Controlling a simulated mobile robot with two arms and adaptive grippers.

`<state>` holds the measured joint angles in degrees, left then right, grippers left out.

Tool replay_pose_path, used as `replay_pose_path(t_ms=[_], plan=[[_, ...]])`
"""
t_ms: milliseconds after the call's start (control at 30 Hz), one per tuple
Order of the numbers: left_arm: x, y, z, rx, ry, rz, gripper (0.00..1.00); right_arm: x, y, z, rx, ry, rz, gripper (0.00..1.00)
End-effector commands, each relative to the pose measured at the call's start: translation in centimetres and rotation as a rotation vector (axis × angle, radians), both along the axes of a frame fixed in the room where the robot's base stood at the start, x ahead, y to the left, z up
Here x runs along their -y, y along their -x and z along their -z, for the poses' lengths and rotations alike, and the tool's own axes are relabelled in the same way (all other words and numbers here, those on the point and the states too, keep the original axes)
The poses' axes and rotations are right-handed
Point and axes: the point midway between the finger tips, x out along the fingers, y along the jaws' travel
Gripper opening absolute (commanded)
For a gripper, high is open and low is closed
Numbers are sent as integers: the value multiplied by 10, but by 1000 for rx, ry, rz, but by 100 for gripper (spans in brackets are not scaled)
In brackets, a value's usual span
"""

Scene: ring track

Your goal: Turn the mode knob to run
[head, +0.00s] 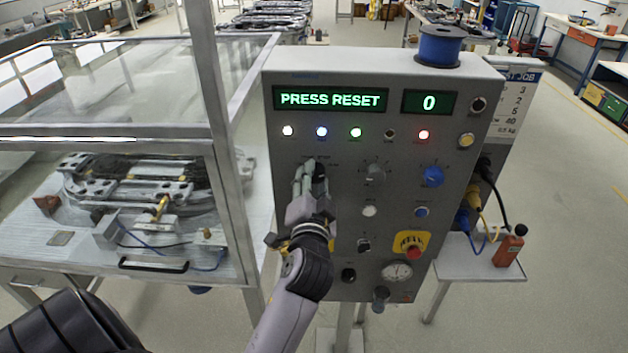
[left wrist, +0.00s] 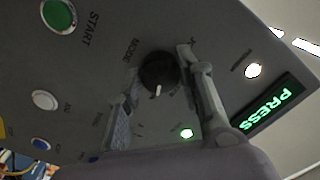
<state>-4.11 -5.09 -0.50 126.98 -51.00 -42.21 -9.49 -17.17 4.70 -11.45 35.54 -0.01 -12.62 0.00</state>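The black mode knob (left wrist: 158,72), labelled MODE, sits on the grey control panel (head: 300,262). Its white pointer mark faces down in the left wrist view. My left gripper (head: 312,172) is at the left part of the panel and covers most of the knob in the head view. In the left wrist view the two fingers lie on either side of the knob, close to its edges. Whether they press on it I cannot tell. The mode position labels are partly hidden or too small to read. My right gripper is not in view.
The green display (head: 330,99) reads PRESS RESET, and the counter (head: 429,102) reads 0. A grey knob (head: 375,174), a blue knob (head: 433,176) and a red emergency button (head: 412,252) are to the right. A blue spool (head: 440,46) stands on top. A clear-walled enclosure (head: 130,150) is at left.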

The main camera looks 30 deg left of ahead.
Motion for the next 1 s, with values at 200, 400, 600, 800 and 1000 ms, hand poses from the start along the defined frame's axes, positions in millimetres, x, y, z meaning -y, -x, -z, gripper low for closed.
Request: replay_pose_path(t_ms=[200,400,600,800,1000], plan=[[0,0,0,1,-1,0,48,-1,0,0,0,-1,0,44],[0,0,0,1,1,0,54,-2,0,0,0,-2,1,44],[0,0,-2,2,1,-1,54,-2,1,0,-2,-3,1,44],[0,0,-28,9,1,0,54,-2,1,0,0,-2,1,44],[-1,0,-69,10,1,-2,54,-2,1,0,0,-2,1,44]])
